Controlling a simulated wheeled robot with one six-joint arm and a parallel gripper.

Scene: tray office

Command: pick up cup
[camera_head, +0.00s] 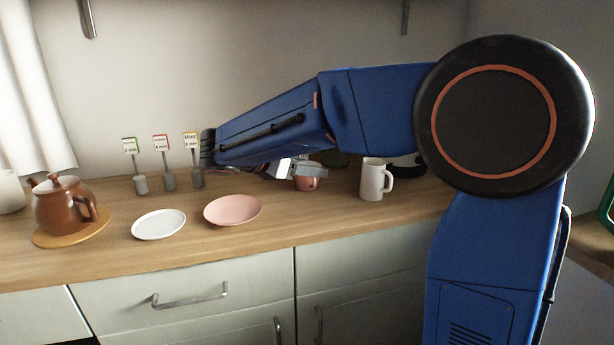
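A small pinkish-brown cup (307,183) stands on the wooden counter, below my arm. My gripper (304,170) is at the top of this cup, and its grey parts overlap the cup's rim in the picture. The fingertips are small and partly hidden, so I cannot tell whether they are apart or closed on the cup. A white mug (372,181) with its handle to the right stands upright to the right of the gripper, apart from it.
A pink plate (233,209) and a white plate (159,224) lie in front. A brown teapot (64,207) sits on a round mat (47,241) at left. Several label holders (169,180) stand along the back. A dark item behind the mug is partly hidden.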

